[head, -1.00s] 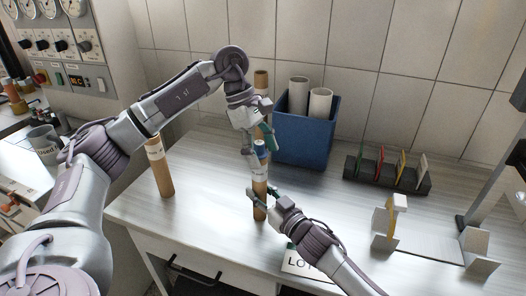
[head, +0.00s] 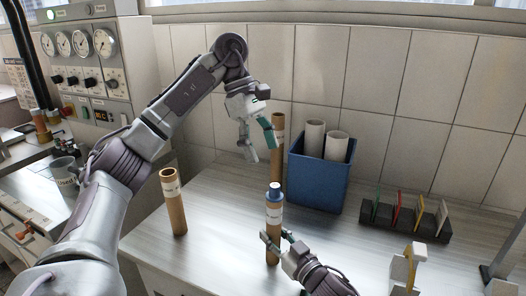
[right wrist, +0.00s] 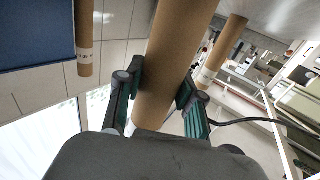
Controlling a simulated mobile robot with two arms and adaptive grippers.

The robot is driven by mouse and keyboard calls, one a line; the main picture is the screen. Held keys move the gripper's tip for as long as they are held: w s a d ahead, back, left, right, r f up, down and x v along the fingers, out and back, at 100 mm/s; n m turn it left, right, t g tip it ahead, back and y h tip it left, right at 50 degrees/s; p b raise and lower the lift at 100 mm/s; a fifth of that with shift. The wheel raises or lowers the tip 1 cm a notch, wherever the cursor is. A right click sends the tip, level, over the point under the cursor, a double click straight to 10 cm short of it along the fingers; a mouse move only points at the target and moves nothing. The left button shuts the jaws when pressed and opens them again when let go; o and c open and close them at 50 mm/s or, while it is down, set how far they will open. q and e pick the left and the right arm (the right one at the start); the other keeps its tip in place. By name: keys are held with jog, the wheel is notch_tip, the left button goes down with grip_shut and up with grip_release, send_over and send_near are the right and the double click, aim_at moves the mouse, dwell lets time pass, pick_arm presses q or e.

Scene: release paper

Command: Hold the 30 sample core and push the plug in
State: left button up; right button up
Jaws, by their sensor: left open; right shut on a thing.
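A brown cardboard core (head: 274,226) with a white label stands upright on the bench; the label's number is too small to read. A blue plug (head: 275,191) sits in its top end, with part showing above the rim. My right gripper (head: 275,241) is shut on the core's lower part. In the right wrist view the core (right wrist: 172,62) runs between the two fingers. My left gripper (head: 258,145) is open and empty, above the plug and apart from it.
An open brown core (head: 174,205) stands to the left, and another (head: 278,140) stands behind. A blue bin (head: 318,183) holds two pale tubes. A dark rack (head: 405,219) with coloured cards is at the right. The bench between the left core and the held core is clear.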

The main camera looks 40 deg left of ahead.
jog(key=o, duration=1.2)
